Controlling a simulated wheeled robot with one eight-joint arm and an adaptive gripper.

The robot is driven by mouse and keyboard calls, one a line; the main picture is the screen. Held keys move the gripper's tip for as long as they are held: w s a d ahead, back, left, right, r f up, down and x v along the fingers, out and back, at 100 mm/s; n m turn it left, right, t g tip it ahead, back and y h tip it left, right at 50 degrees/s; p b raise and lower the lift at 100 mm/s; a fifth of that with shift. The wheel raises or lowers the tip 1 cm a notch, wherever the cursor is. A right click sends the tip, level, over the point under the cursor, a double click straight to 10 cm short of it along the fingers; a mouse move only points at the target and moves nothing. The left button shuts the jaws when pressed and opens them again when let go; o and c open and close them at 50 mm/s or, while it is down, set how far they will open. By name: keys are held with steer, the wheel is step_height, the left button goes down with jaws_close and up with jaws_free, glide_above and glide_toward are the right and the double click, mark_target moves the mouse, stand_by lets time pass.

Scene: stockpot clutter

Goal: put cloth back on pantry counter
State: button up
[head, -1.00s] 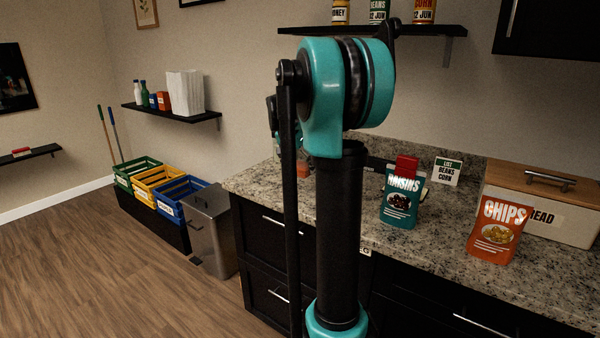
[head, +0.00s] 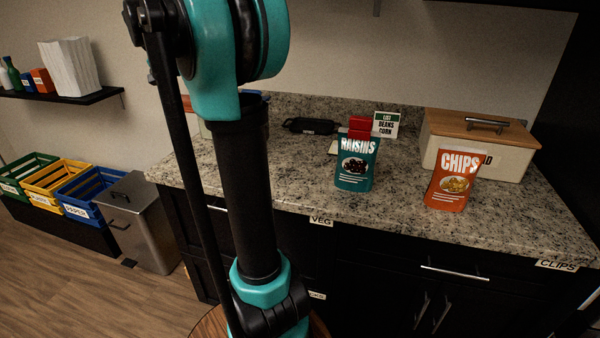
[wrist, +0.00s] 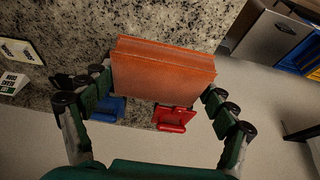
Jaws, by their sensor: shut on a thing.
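A folded orange-brown cloth (wrist: 165,75) is between the fingers of my gripper (wrist: 160,100) in the wrist view. The gripper is shut on it. The granite counter (wrist: 75,30) shows behind the cloth, and I cannot tell whether the cloth touches it. In the head view the counter (head: 280,180) runs across the middle and right; my arm hides the gripper and most of what lies behind it there.
A raisins pouch (head: 355,165), a chips pouch (head: 453,182), a list sign (head: 386,125) and a bread box (head: 490,150) stand on the counter. A red object (wrist: 174,118) and a blue object (wrist: 107,108) show by the cloth. A steel bin (head: 140,220) stands left.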

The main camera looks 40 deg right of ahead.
mark_target(202, 163)
steer(key=shift+r, duration=0.1)
step_height(202, 163, down, 20)
steer(key=shift+f, duration=0.1)
stand_by(0.5)
steer(key=shift+f, duration=0.1)
steer(key=o, duration=1)
steer(key=v, duration=1.2)
steer(key=s+a+f+n+y, duration=0.1)
steer(key=s+a+f+n, duration=0.1)
steer(key=s+f, duration=0.5)
steer(key=s+a+f+n+t+y, duration=0.1)
steer(key=s+a+f+n, duration=0.1)
steer(key=s+f+n, duration=0.3)
steer(key=s+a+f+n+y, duration=0.1)
steer(key=s+a+f+n, duration=0.2)
steer(key=s+f, duration=0.8)
steer(key=shift+s+n+t+y, duration=0.35)
steer(key=shift+s+n, duration=0.25)
steer(key=shift+s, duration=0.85)
